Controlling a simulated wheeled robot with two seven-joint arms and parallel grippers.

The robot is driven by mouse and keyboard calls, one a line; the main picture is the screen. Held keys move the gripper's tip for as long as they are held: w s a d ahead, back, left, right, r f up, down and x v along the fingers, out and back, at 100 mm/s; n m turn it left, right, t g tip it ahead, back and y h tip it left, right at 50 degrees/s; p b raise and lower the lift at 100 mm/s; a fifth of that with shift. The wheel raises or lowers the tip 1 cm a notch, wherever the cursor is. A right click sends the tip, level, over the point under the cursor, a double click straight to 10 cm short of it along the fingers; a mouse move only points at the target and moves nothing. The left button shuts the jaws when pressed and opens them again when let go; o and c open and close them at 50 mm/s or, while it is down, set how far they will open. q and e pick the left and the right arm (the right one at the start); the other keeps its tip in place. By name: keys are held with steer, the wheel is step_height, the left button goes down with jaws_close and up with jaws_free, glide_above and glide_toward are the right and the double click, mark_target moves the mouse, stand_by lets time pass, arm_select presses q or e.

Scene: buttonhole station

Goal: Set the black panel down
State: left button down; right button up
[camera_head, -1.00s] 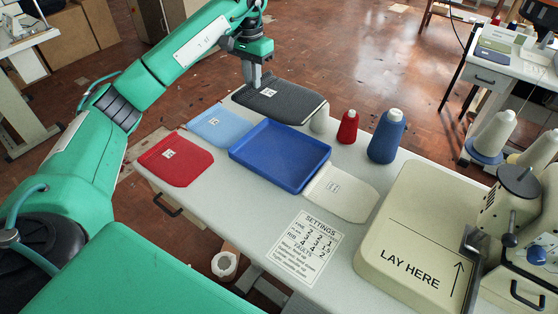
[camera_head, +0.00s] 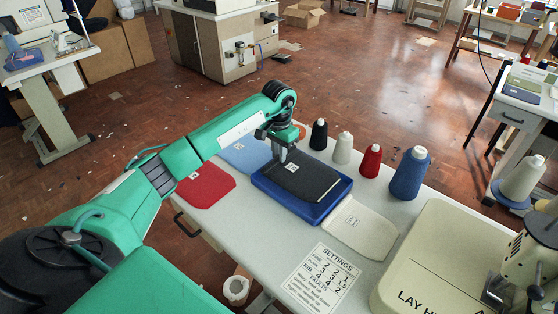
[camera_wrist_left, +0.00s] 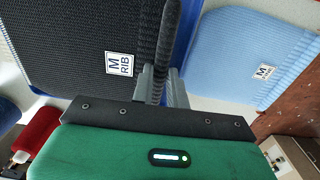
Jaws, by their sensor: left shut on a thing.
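The black panel (camera_head: 307,180) lies over the blue tray (camera_head: 324,211), slightly askew; I cannot tell whether it rests on the tray floor. It has a white "M RIB" label, also clear in the left wrist view (camera_wrist_left: 70,45). My right gripper is not in view.
A red panel (camera_head: 203,187) and a light blue panel (camera_head: 245,152) lie left of the tray, a cream panel (camera_head: 362,228) to its right. Black, white, red and blue cones (camera_head: 410,174) stand behind. A settings sheet (camera_head: 322,279) lies in front.

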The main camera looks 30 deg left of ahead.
arm_select(q)
step_height(320, 180, down, 4)
steer(key=shift+r, duration=0.2)
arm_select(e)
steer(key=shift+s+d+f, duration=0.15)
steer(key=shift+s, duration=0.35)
arm_select(q)
steer(key=shift+f, duration=0.1)
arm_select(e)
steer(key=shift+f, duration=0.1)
arm_select(q)
steer(key=c, duration=1.6)
jaws_free()
steer(key=shift+c, duration=0.2)
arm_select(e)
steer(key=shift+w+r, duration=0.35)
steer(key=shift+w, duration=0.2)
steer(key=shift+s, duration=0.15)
